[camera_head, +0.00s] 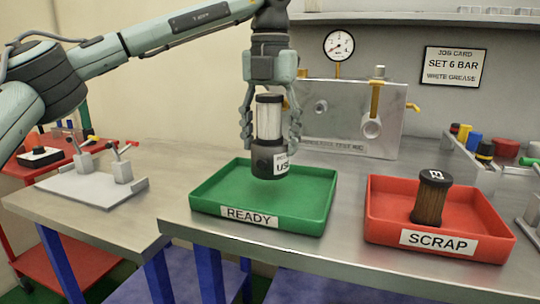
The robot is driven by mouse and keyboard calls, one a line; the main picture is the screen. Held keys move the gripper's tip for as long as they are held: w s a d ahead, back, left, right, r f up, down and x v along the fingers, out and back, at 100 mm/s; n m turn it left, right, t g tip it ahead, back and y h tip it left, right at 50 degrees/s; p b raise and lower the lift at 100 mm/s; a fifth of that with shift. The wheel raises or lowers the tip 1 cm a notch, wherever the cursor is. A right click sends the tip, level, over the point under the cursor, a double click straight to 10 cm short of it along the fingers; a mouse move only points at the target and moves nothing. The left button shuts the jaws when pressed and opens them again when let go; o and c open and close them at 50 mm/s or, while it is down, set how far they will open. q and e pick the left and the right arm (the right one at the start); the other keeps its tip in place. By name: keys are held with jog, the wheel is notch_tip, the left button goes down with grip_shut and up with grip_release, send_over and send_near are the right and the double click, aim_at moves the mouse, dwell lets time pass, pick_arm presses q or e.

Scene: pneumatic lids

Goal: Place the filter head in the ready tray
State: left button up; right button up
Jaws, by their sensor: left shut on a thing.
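My left gripper (268,112) points straight down and is shut on the filter head (268,157). The filter head is upright, with a pale upper cylinder, a dark lower part and a white label partly reading "US". It appears over the green ready tray (305,182), toward its back; I cannot tell whether its base touches the tray floor. The tray carries a "READY" label on its front and holds nothing else that I can see. My right gripper is not in view.
A red scrap tray (385,197) to the right holds a dark-capped brown cartridge (431,198). A grey test rig (345,118) with a gauge (339,45) stands behind. A pale fixture (92,187) sits on the left table. Coloured caps and parts line the right edge.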

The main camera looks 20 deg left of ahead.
aim_at(270, 159)
pick_arm(q)
notch_tip(270, 159, down, 3)
jog(key=shift+f, duration=0.45)
jog(key=shift+f, duration=0.15)
jog(key=o, duration=1.4)
